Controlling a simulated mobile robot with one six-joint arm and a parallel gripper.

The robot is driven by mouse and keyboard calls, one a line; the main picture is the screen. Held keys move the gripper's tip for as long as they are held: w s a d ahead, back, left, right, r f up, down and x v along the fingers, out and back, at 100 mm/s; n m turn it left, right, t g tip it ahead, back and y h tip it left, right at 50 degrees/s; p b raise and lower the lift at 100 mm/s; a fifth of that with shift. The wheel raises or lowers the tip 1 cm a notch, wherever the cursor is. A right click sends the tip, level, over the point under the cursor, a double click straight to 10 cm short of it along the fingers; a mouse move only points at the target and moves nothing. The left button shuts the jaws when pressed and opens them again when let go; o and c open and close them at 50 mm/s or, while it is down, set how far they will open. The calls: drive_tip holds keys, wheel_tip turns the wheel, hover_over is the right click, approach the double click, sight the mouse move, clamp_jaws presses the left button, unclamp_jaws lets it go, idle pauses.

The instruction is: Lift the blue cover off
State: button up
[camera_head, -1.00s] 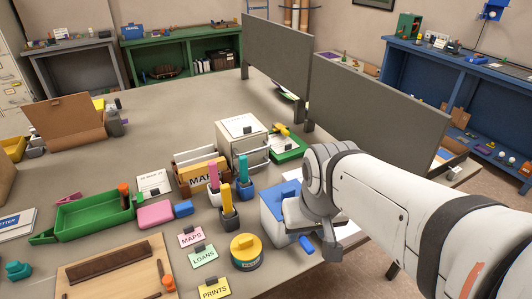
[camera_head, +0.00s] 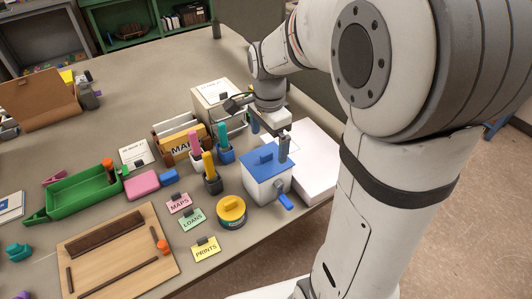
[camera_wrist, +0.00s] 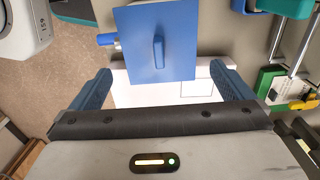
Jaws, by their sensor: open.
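The blue cover (camera_head: 264,161) sits on a white box (camera_head: 268,188) near the table's front right edge. It is a flat square lid with a raised bar handle (camera_wrist: 158,52) on top. In the wrist view the cover (camera_wrist: 135,35) lies ahead of my fingers, toward the top of the picture. My gripper (camera_head: 270,140) is open and empty, above and just behind the box. In the wrist view its two blue fingers (camera_wrist: 165,92) stand apart on either side, with the cover's near edge ahead of them.
A blue handle-like piece (camera_head: 284,201) sticks out at the box's front. Left stand marker cups (camera_head: 212,180), a yellow-lidded tin (camera_head: 231,211) and a green tray (camera_head: 85,194). A cream box (camera_head: 215,98) stands behind.

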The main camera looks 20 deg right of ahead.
sight(266, 153)
drive_tip(key=f, duration=0.3)
drive_tip(key=f+p, duration=0.1)
drive_tip(key=f, duration=0.1)
drive_tip(key=shift+a+f, duration=0.15)
drive_tip(key=shift+a, duration=0.15)
drive_tip(key=shift+c, duration=0.2)
drive_tip(key=c, duration=0.6)
wheel_tip(266, 153, up, 10)
drive_tip(key=shift+r+b, duration=0.1)
drive_tip(key=shift+b, duration=0.35)
